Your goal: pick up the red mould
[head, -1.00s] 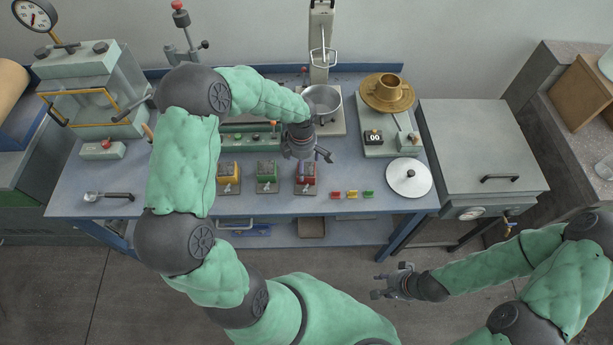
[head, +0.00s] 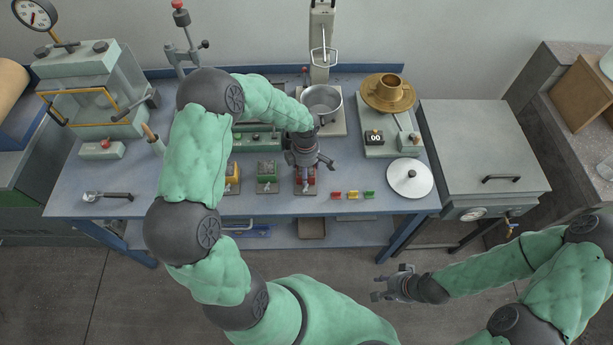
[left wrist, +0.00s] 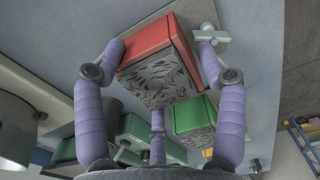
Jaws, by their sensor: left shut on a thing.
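The red mould (head: 311,188) stands near the front edge of the blue bench, mostly hidden from above by my left gripper (head: 316,166). In the left wrist view, the red mould (left wrist: 158,62) has red sides and a grey, textured face. My left gripper (left wrist: 160,60) has its purple fingers on both sides of it and is shut on it. I cannot tell whether the mould is clear of the bench. My right gripper (head: 378,286) is open and empty, in front of the bench over the floor.
A green mould (head: 267,172) and a yellow mould (head: 233,178) stand to the left of the red one. Small coloured blocks (head: 353,195) and a white round lid (head: 408,178) lie to the right. A metal pot (head: 322,102) stands behind.

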